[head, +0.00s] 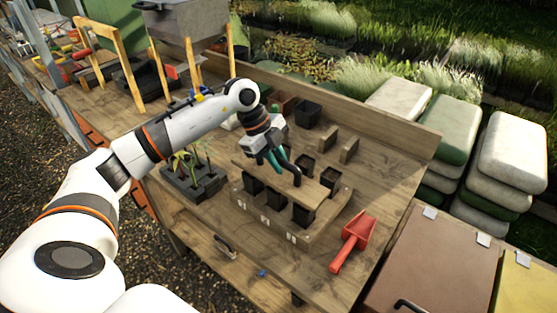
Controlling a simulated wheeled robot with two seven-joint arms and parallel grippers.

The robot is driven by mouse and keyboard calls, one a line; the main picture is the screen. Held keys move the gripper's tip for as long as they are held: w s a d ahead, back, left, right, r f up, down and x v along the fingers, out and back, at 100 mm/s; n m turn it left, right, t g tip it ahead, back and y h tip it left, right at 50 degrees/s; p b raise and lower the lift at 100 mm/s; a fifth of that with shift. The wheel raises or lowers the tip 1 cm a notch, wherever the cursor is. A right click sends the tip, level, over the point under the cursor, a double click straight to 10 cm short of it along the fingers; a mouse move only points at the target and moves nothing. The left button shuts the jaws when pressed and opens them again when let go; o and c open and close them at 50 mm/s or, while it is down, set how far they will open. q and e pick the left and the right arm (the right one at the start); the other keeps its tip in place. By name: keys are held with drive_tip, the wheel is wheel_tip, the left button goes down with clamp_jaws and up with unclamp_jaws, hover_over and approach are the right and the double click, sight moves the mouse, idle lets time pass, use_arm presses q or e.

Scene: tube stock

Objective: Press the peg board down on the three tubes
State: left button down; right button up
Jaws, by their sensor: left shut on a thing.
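The peg board, a light wooden plank (312,189), spans over a low wooden rack (262,214). Black square tubes show along its front edge, with a left one (252,185), a middle one (276,198) and a right one (302,213). More black tubes show behind the plank, one of them at its right end (330,178). My left gripper (284,168) points down at the middle of the plank and is shut on it, seemingly by a dark handle. The pegs and the plank's underside are hidden, so I cannot tell how deep it sits. My right gripper is not in view.
A red scoop (352,240) lies right of the rack. A dark tray with seedlings (190,180) stands to its left. Small wooden blocks (348,150) and a black pot (307,113) stand behind. The bench (385,180) is clear at the right.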

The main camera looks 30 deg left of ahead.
use_arm(q)
drive_tip(key=shift+f+p, duration=0.35)
drive_tip(key=shift+f, duration=1.25)
idle(4.0)
drive_tip(key=shift+s+f, duration=0.25)
drive_tip(key=shift+f, duration=0.25)
idle(0.7)
drive_tip(key=shift+r, duration=0.15)
drive_tip(key=shift+w+r+p, duration=0.25)
drive_tip(key=shift+r+p, duration=3.9)
drive_tip(key=shift+r, duration=0.95)
